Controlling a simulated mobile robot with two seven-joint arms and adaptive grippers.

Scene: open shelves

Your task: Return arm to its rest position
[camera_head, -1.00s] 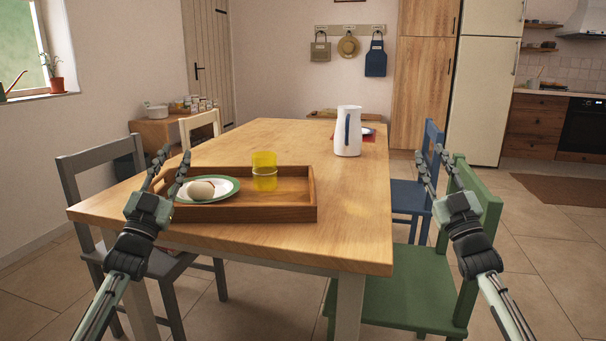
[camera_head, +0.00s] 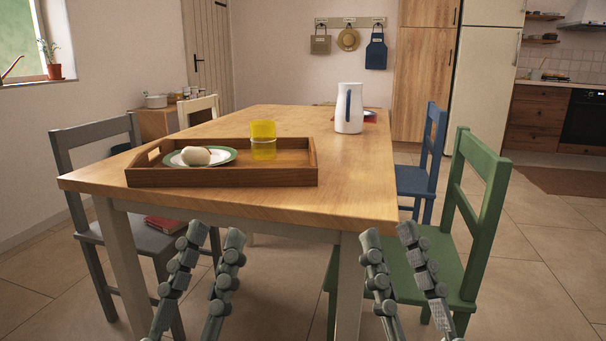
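My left gripper (camera_head: 212,236) is low in the picture, in front of the table's near edge. Its two fingers stand apart with nothing between them. My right gripper (camera_head: 389,234) is lower right of centre, near the table's front right corner and in front of the green chair. Its fingers are also apart and empty. Both palms and the arms are below the picture's edge. A wooden tray (camera_head: 222,178) lies on the table with a green-rimmed plate (camera_head: 228,154), an egg-like white item (camera_head: 196,155) and a yellow glass (camera_head: 263,140).
The wooden table (camera_head: 350,185) fills the middle, with a white jug (camera_head: 349,108) towards its back right. A green chair (camera_head: 482,200) and a blue chair (camera_head: 430,150) stand at the right, a grey chair (camera_head: 93,140) at the left.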

